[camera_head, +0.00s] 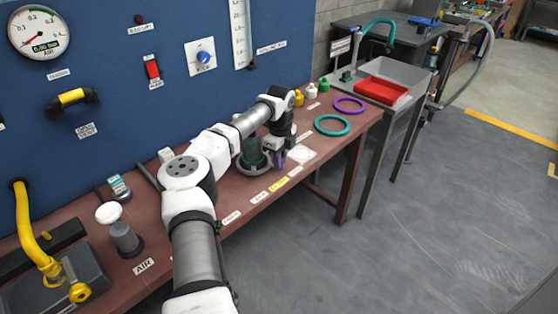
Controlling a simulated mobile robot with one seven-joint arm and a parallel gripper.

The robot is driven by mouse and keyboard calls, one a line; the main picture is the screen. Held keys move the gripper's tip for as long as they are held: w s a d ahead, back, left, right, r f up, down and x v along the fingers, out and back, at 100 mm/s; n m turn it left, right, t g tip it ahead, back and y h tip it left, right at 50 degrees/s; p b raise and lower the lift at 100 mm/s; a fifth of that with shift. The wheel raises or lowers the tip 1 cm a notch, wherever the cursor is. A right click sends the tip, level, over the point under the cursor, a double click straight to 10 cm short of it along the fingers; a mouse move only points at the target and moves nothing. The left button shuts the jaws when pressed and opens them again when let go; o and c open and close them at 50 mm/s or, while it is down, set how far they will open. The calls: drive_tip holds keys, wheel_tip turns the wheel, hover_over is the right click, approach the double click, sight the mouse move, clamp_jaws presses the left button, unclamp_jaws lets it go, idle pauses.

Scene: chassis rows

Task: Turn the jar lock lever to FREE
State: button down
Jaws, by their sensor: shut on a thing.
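A dark green jar (252,154) stands upright in a wide grey round base on the brown bench, partly hidden behind my arm. My gripper (279,161) points down at the right side of the jar, close against it. It is shut on a small purple piece at the jar's side, which appears to be the jar lock lever. The lever is mostly hidden by the gripper, and its setting cannot be read.
A teal ring (332,125) and a purple ring (349,105) lie farther right. Small yellow and green bottles stand behind. A grey cylinder (125,238) stands at left. The blue panel (110,60) backs the bench; open floor lies right.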

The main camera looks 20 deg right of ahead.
drive_tip(key=shift+w+r, duration=0.1)
idle(0.3)
drive_tip(key=c, duration=1.3)
unclamp_jaws()
wheel_tip(320, 180, up, 14)
drive_tip(key=b, duration=0.3)
